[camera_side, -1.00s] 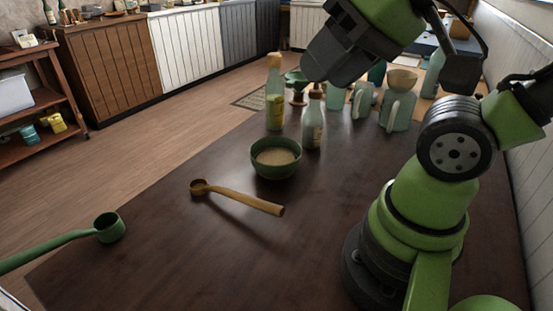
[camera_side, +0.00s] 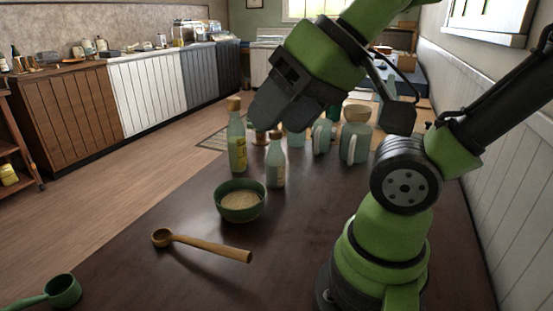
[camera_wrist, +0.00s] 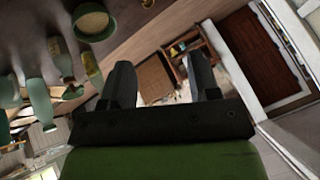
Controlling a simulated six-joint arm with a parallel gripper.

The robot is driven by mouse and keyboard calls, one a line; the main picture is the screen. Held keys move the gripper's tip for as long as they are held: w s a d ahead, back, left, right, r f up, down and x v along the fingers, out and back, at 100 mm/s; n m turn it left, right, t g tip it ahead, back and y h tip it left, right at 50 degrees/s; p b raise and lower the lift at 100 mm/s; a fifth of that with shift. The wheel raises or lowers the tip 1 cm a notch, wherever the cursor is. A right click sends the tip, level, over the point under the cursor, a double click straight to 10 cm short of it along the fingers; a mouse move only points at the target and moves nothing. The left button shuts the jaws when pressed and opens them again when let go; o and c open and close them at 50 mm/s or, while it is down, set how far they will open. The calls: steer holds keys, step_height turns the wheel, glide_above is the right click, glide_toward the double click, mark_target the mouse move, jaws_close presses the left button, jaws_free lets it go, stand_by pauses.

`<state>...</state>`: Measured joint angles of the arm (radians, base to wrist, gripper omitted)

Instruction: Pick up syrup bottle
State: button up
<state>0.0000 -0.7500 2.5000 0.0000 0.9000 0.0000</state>
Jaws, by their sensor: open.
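Two corked bottles stand on the dark table: a taller green bottle with a yellow label (camera_side: 237,142) and a shorter pale bottle (camera_side: 276,165) just right of it. I cannot tell which holds syrup. Both also show at the left of the wrist view, the taller (camera_wrist: 91,66) and the shorter (camera_wrist: 59,56).
A green bowl (camera_side: 241,206) with grainy contents stands in front of the bottles. A wooden spoon (camera_side: 210,246) and a green ladle (camera_side: 62,291) lie nearer. Pale jugs (camera_side: 355,146) stand behind to the right. The table's front middle is clear.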

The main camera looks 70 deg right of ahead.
steer(key=o, duration=0.5)
steer(key=shift+o, duration=0.2)
steer(key=w+d+f+m+t+h, duration=0.1)
steer(key=w+d+f+m+h, duration=0.2)
steer(key=w, duration=0.6)
steer(key=m+g+h, duration=0.1)
steer(key=m+h, duration=0.3)
steer(key=h, duration=0.6)
glide_toward(277, 161)
steer(key=x, duration=0.4)
steer(key=shift+x, duration=4.45)
